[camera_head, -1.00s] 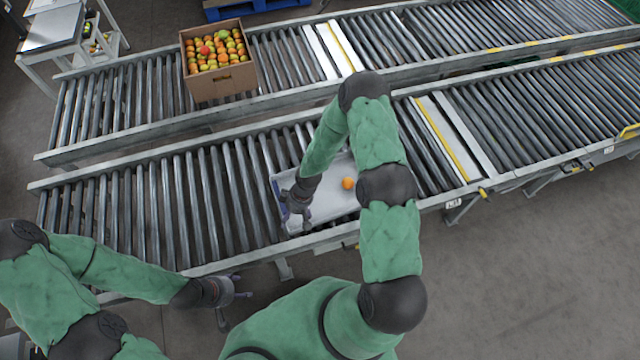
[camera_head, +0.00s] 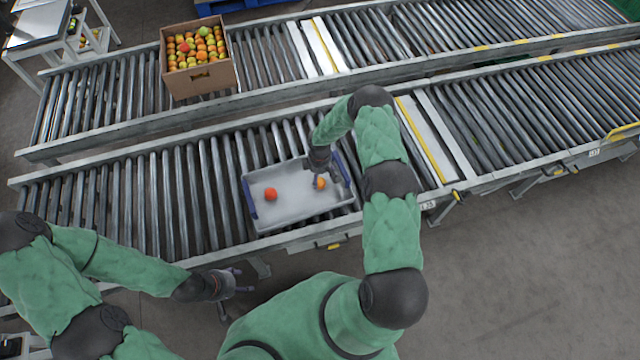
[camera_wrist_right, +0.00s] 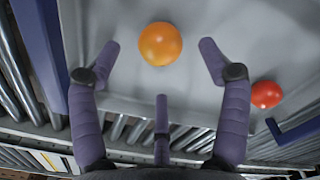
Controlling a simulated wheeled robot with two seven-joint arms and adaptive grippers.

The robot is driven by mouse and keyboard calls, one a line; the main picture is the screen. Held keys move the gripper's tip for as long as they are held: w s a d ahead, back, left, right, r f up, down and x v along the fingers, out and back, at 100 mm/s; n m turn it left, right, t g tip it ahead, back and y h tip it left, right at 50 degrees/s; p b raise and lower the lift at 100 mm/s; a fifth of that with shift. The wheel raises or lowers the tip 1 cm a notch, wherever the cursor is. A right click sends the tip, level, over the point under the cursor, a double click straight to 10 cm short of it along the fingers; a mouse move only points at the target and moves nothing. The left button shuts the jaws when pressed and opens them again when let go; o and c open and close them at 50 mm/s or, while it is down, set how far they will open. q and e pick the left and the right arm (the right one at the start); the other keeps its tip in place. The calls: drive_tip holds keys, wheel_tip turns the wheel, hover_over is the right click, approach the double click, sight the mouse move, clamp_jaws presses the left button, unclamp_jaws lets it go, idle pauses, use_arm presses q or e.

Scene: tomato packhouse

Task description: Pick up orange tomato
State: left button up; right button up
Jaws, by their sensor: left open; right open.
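The orange tomato (camera_head: 319,183) lies in a light grey tray (camera_head: 290,207) on the near roller conveyor, toward the tray's right side. A red tomato (camera_head: 270,194) lies in the same tray, to the left. My right gripper (camera_head: 330,180) is over the tray at the orange tomato, partly hiding it. In the right wrist view the orange tomato (camera_wrist_right: 160,44) sits just ahead of and between the spread, empty fingers (camera_wrist_right: 160,62). The red tomato (camera_wrist_right: 266,94) is right of the fingers there. My left gripper (camera_head: 236,290) is open and empty, in front of the near conveyor.
The tray has blue handles (camera_head: 250,198) at its ends. A cardboard box (camera_head: 203,80) full of mixed tomatoes stands on the far conveyor. Metal rails (camera_head: 130,262) edge the conveyors. The rollers left of the tray are clear.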

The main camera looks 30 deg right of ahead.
sight(320, 180)
wheel_tip(320, 180, down, 5)
drive_tip(key=shift+s+f+b, duration=0.1)
drive_tip(key=shift+b, duration=0.5)
drive_tip(key=c, duration=0.9)
